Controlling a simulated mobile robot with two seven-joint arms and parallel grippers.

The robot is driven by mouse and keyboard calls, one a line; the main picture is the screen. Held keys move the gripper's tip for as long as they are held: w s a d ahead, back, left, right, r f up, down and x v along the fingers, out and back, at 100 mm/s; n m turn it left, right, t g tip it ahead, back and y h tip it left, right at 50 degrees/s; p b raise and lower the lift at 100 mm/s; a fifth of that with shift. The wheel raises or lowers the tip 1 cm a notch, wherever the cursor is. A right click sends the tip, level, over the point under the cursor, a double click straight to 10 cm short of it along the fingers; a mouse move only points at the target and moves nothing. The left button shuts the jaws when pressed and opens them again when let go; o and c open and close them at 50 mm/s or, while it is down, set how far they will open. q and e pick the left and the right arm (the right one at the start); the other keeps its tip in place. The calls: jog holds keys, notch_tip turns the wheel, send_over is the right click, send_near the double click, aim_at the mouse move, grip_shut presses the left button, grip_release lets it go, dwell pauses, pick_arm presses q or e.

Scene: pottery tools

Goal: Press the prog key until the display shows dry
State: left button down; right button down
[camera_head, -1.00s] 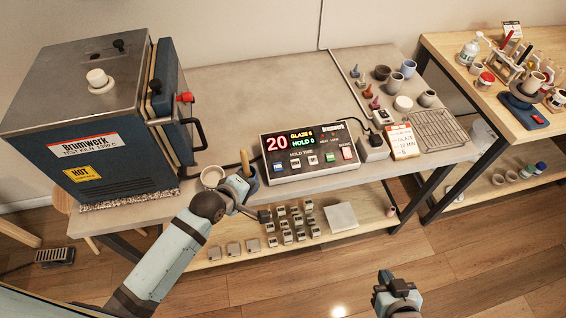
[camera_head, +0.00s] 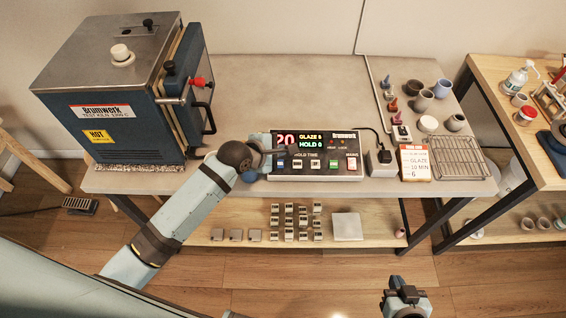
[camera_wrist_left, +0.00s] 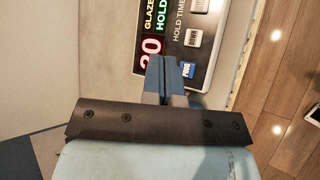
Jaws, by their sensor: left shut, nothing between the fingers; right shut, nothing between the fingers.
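The controller panel (camera_head: 338,144) lies on the grey table with a lit display (camera_head: 311,141) reading 20, GLAZE and HOLD; the small digits are hard to read. The blue prog key (camera_head: 281,165) is at the panel's left end. In the left wrist view the PROG key (camera_wrist_left: 187,70) is right beside the fingertips of my left gripper (camera_wrist_left: 163,68), which are shut and empty. In the head view my left gripper (camera_head: 283,149) is over the panel's left end and covers part of it. I cannot tell whether it touches. My right gripper (camera_head: 404,287) is shut and empty in front of the table.
A kiln (camera_head: 125,105) stands at the left. Right of the panel are a plug box (camera_head: 381,164), a standing card (camera_head: 414,163) reading GLAZE 10 MIN 6, a wire rack (camera_head: 458,158) and small pots. The table behind the panel is clear.

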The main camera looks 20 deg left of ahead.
jog(key=shift+a+r, duration=0.1)
jog(key=shift+a, duration=0.25)
pick_arm(q)
jog(key=shift+f, duration=0.1)
send_over(280, 170)
jog(key=f, duration=0.4)
jog(key=f+b, duration=0.1)
jog(key=f, duration=0.2)
jog(key=shift+s+f, duration=0.1)
jog(key=shift+s, duration=0.15)
jog(key=shift+w+f, duration=0.2)
jog(key=shift+f, duration=0.35)
pick_arm(e)
jog(key=shift+d+f+n, duration=0.25)
jog(key=shift+f+n, duration=0.05)
jog(key=shift+f, duration=0.1)
jog(key=shift+s+a, duration=0.1)
jog(key=shift+w, duration=0.2)
pick_arm(q)
jog(key=shift+f, duration=0.1)
pick_arm(e)
jog(key=shift+s, duration=0.1)
dwell(0.4)
pick_arm(q)
jog(key=shift+w+a+f, duration=0.1)
jog(key=shift+f, duration=0.2)
